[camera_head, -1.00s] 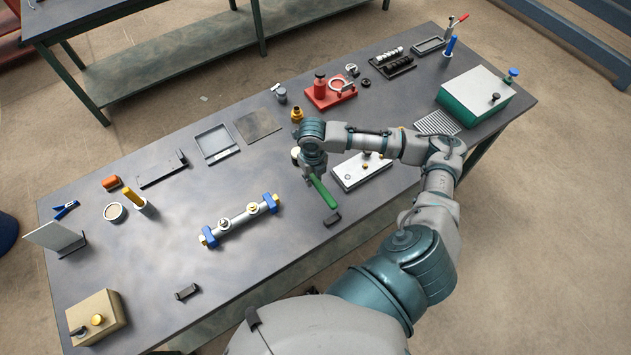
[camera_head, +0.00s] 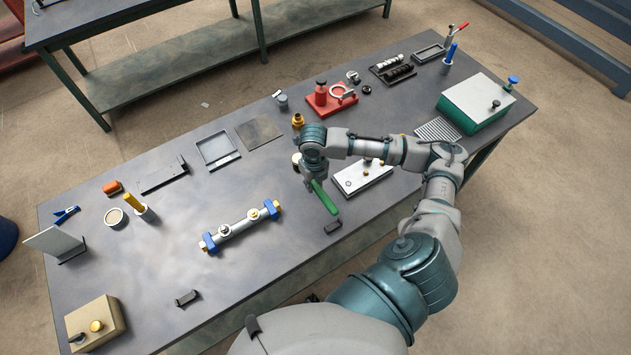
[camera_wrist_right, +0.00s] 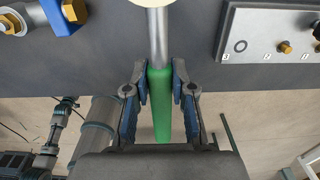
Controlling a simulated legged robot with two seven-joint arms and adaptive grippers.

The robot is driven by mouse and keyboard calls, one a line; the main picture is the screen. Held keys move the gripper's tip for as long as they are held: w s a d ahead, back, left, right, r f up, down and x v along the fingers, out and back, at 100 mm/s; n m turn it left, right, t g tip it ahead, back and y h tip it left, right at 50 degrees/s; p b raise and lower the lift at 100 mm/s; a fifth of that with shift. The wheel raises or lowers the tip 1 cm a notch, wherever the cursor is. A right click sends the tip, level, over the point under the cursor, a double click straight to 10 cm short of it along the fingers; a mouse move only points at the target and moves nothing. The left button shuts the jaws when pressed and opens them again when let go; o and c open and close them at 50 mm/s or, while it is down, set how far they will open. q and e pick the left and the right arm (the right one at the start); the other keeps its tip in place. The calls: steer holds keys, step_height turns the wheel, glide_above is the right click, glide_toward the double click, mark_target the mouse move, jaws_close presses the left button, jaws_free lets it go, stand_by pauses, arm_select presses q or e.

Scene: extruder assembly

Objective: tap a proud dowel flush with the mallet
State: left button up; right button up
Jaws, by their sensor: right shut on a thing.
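My right gripper (camera_wrist_right: 159,85) is shut on the green handle of the mallet (camera_wrist_right: 160,105). In the head view the gripper (camera_head: 313,175) hangs above the table, with the green handle (camera_head: 325,197) slanting down toward the front edge. The mallet's pale head is at the top edge of the wrist view, mostly cut off. A light dowel block (camera_head: 350,184) with brass dowels lies just right of the gripper; it also shows in the wrist view (camera_wrist_right: 262,20), where the mallet is left of it. I cannot tell which dowel stands proud. My left gripper is not in view.
A metal bar with blue end blocks (camera_head: 240,228) lies left of the gripper. A red fixture (camera_head: 325,98) and brass fitting (camera_head: 298,121) stand behind. The table's (camera_head: 180,235) centre left is mostly bare.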

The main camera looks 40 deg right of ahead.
jaws_close()
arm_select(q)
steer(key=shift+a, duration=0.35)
arm_select(e)
steer(key=shift+d, duration=0.15)
steer(key=shift+d+f, duration=0.1)
steer(key=shift+d, duration=0.1)
arm_select(q)
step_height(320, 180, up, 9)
steer(key=p, duration=0.9)
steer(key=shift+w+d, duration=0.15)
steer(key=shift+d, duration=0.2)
arm_select(e)
steer(key=s+d+m, duration=0.3)
steer(key=s+d, duration=0.2)
steer(key=d, duration=0.6)
steer(key=s+d+m, duration=0.3)
steer(key=s+d, duration=0.3)
steer(key=d, duration=0.5)
steer(key=shift+s+r, duration=0.25)
steer(key=shift+r, duration=0.2)
steer(key=shift+a, duration=0.1)
